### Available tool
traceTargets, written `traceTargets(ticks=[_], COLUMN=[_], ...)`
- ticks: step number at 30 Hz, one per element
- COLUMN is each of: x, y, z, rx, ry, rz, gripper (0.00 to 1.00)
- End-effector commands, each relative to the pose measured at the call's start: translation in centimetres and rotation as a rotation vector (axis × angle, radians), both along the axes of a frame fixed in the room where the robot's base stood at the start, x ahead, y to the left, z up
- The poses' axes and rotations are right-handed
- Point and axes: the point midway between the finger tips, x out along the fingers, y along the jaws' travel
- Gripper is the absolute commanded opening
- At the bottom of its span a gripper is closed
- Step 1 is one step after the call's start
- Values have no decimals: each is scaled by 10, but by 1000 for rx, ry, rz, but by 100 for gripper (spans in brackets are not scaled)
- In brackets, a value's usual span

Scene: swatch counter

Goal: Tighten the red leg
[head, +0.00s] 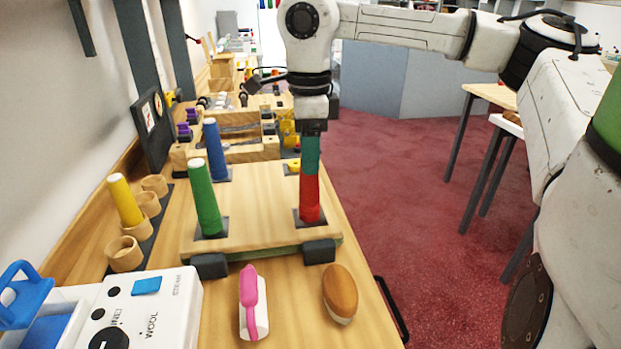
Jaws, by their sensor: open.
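The red leg (309,203) stands upright at the front right corner of the wooden board (255,212), in a dark square socket. My gripper (310,168) points straight down over it, with its teal fingers at the leg's upper part. The fingers are open, and they hide the leg's top. I cannot tell whether they touch it. The green leg (204,200) stands at the board's front left and the blue leg (216,152) at its back left. The yellow leg (125,202) leans in a wooden cup beside the board.
A pink-handled tool (250,295) and a brown-topped brush (340,290) lie in front of the board. Dark clamps (319,252) sit at the board's front edge. A white device (145,310) is at front left. Wooden fixtures (235,135) stand behind. Red carpet (420,175) lies open to the right.

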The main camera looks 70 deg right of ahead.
Motion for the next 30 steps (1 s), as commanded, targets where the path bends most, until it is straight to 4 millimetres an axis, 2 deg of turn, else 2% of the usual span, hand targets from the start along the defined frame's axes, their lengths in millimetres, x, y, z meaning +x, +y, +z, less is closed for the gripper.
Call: traceTargets(ticks=[12, 16, 22, 30], x=[0, 0, 0, 0], y=[0, 0, 0, 0], z=[0, 0, 0, 0], rx=[2, 2, 0, 0], ry=[0, 0, 0, 0], rz=[512, 580, 586, 584], gripper=[47, 47, 47, 22])
